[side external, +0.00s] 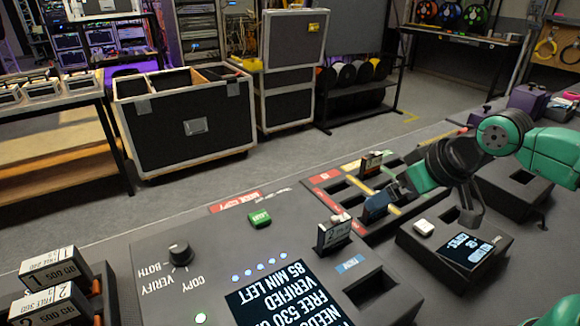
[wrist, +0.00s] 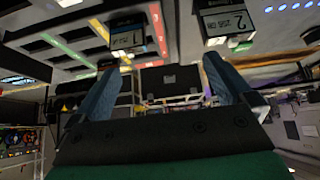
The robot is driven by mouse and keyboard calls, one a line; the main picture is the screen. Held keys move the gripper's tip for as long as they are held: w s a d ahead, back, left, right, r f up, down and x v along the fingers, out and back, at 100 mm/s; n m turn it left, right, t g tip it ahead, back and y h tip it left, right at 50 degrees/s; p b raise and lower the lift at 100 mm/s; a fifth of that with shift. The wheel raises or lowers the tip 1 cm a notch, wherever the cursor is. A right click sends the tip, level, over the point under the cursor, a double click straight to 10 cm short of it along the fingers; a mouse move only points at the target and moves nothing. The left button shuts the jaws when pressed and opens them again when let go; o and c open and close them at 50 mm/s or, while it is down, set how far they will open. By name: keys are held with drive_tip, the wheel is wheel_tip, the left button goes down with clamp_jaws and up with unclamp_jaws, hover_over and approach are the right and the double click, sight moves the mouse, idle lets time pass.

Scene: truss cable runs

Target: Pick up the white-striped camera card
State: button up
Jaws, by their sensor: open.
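A dark card (side external: 371,163) stands upright in the sorting tray with coloured strips (side external: 322,178); in the wrist view it shows a pale label (wrist: 128,38). Another dark card (side external: 333,236) with a pale label marked 2 stands in a slot of the grey console; it also shows in the wrist view (wrist: 226,22). I cannot tell for certain which card has the white stripe.
The console (side external: 170,232) has a knob (side external: 180,253), a green button (side external: 260,219) and an empty slot (side external: 370,288). A small black reader with a screen (side external: 468,250) stands right of it. Two labelled boxes (side external: 50,285) stand at the lower left.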

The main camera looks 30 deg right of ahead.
sight(336, 220)
drive_tip(key=w+a+g, duration=0.1)
drive_tip(key=a+g, duration=0.1)
drive_tip(key=w+a+g, duration=0.1)
drive_tip(key=a+g, duration=0.1)
drive_tip(key=w+a+f+g, duration=0.1)
drive_tip(key=a+g, duration=0.1)
drive_tip(key=a, duration=0.1)
drive_tip(key=shift+w+f, duration=0.1)
drive_tip(key=shift+w, duration=0.25)
drive_tip(key=shift+w+a+f+g, duration=0.15)
drive_tip(key=shift+a+f+g, duration=0.15)
drive_tip(key=shift+a+g, duration=0.15)
drive_tip(key=shift+f, duration=2.85)
drive_tip(key=shift+c, duration=0.2)
drive_tip(key=c, duration=1.3)
drive_tip(key=shift+r, duration=0.1)
